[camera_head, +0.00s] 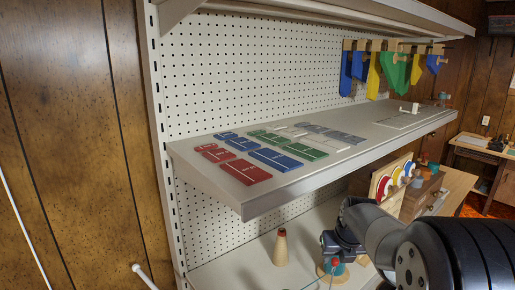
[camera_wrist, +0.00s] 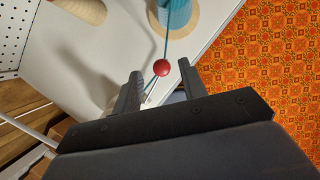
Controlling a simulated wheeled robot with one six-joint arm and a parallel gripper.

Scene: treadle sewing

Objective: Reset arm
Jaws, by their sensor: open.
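My gripper (camera_wrist: 162,82) is open in the wrist view, its two dark fingers apart. A red ball (camera_wrist: 162,68) on a thin line shows between and just beyond the fingertips; I cannot tell if anything touches it. In the head view, my gripper (camera_head: 333,246) is low in front of the lower shelf, below the middle shelf's front edge. The red ball (camera_head: 335,262) shows near it, in front of a teal thread spool (camera_head: 327,270). The spool also shows at the top of the wrist view (camera_wrist: 178,38).
The middle shelf (camera_head: 245,205) overhangs close to my arm and holds flat coloured pieces. A tan cone (camera_head: 281,250) stands on the lower shelf (camera_head: 240,272). A rack with coloured discs (camera_head: 397,177) stands to the right. Orange patterned floor (camera_wrist: 265,75) lies beside the shelf.

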